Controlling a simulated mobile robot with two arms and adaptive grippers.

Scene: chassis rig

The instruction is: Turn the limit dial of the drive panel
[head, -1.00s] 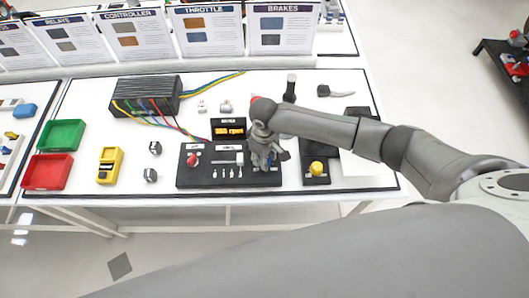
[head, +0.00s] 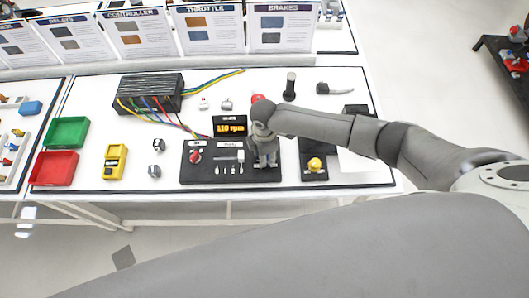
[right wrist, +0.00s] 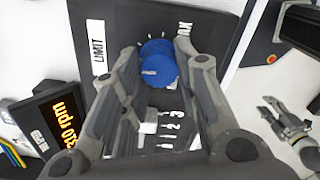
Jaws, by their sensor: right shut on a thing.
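The drive panel (head: 222,176) is a black board on the white table. Its limit dial is a blue knob (right wrist: 158,66) beside a white LIMIT label (right wrist: 98,48) in the right wrist view. My right gripper (head: 264,162) points down over the panel's right end. It also shows in the right wrist view, its fingers on either side of the dial, shut on it. In the head view the gripper hides the dial. The panel's display (head: 230,127) shows orange digits ending in "10 rpm". My left gripper (right wrist: 272,108) appears in the right wrist view, fingers apart and empty, clear of the panel.
The panel also has a red knob (head: 196,157) and small numbered switches (right wrist: 168,130). A black box with a yellow button (head: 315,164) stands to the right. A finned controller (head: 150,92) with coloured wires lies behind. Red (head: 40,168) and green (head: 55,132) bins stand left.

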